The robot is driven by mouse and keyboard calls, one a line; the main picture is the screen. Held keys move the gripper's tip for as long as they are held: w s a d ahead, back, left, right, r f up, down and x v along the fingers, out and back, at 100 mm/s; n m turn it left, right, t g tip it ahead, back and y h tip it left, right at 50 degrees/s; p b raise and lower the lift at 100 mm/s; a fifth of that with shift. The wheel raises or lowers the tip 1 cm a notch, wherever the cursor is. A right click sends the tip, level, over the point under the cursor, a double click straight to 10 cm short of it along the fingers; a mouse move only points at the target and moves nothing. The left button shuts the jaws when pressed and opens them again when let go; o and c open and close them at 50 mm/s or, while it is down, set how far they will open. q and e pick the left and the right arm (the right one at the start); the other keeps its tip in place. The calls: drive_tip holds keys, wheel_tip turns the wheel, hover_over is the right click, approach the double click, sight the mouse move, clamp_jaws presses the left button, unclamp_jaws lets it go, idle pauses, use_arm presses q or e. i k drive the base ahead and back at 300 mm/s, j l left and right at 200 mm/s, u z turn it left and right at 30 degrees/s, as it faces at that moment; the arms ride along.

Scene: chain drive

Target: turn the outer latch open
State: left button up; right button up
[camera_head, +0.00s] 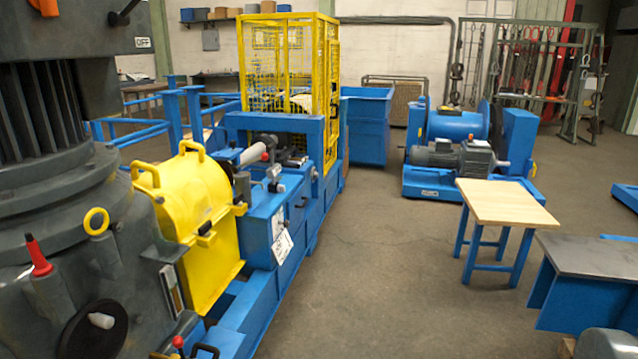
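A yellow curved guard cover (196,192) with two loop handles on top stands at the left, between a large grey machine and a blue machine frame. I cannot tell for sure which of these is the outer latch, or whether either is turned open. Neither of my grippers is in view.
The large grey machine (75,210) fills the left side. The blue frame (262,220) carries a yellow mesh cage (285,80). A wooden-topped table (505,203) and a dark-topped bench (595,256) stand right. The floor (370,270) between is clear.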

sight(237, 201)
drive_tip(key=i+l, duration=0.1)
drive_tip(key=i, duration=0.4)
drive_tip(key=i+l+u, duration=0.1)
drive_tip(key=i, duration=0.4)
drive_tip(key=i+l, duration=0.15)
drive_tip(key=i, duration=0.4)
drive_tip(key=i+l+u, duration=0.1)
drive_tip(key=i, duration=0.4)
